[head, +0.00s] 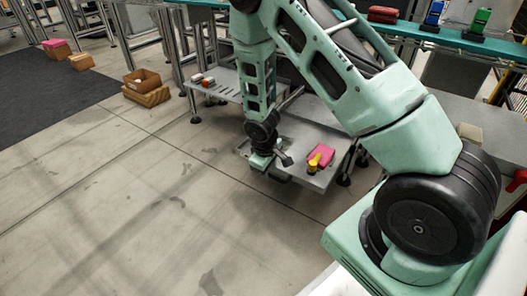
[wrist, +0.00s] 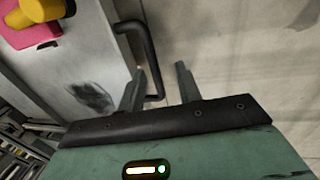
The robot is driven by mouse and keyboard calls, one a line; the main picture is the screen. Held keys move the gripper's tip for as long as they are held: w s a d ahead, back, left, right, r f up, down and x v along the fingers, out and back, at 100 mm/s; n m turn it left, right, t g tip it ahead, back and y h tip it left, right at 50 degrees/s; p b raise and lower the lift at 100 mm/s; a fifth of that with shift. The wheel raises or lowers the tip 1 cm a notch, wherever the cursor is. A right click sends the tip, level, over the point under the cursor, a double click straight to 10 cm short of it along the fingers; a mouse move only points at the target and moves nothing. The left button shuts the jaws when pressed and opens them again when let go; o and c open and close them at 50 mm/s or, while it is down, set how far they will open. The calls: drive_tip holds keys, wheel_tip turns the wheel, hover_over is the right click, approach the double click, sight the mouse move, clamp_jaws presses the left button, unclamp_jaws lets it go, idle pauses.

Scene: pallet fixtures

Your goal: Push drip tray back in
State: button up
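The drip tray (head: 334,173) is a grey, shallow tray low above the floor, sticking out from under the bench in the head view. A pink block (head: 322,153) and a yellow piece (head: 314,163) lie on it. In the wrist view the tray (wrist: 75,60) fills the upper left, with a dark smudge on it. A black bar handle (wrist: 152,58) stands out from its edge. My gripper (wrist: 160,75) is open, its fingers apart. The handle's bar shows close to the left finger; I cannot tell whether they touch. In the head view my gripper (head: 282,158) is at the tray's front left.
A grey shelf (head: 222,86) with small items is left of the tray. A green-topped bench (head: 450,38) runs along the back. Cardboard boxes (head: 146,88) stand on the floor at left. The concrete floor (head: 170,190) in front of the tray is clear.

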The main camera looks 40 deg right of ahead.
wheel_tip(320, 180, up, 8)
drive_tip(key=a+p, duration=0.1)
drive_tip(key=p, duration=0.2)
drive_tip(key=shift+s+a+f+p, duration=0.15)
drive_tip(key=shift+s+p, duration=0.05)
drive_tip(key=shift+p, duration=0.1)
wheel_tip(320, 180, up, 7)
drive_tip(key=w+p, duration=0.1)
drive_tip(key=p, duration=0.2)
drive_tip(key=f+b, duration=0.3)
drive_tip(key=f, duration=0.2)
drive_tip(key=w+d+f+b, duration=0.1)
drive_tip(key=f+b, duration=0.2)
drive_tip(key=f, duration=0.3)
drive_tip(key=d+f+b, duration=0.1)
drive_tip(key=f+b, duration=0.3)
drive_tip(key=f, duration=0.1)
drive_tip(key=shift+w+f, duration=0.25)
drive_tip(key=shift+f, duration=0.15)
clamp_jaws()
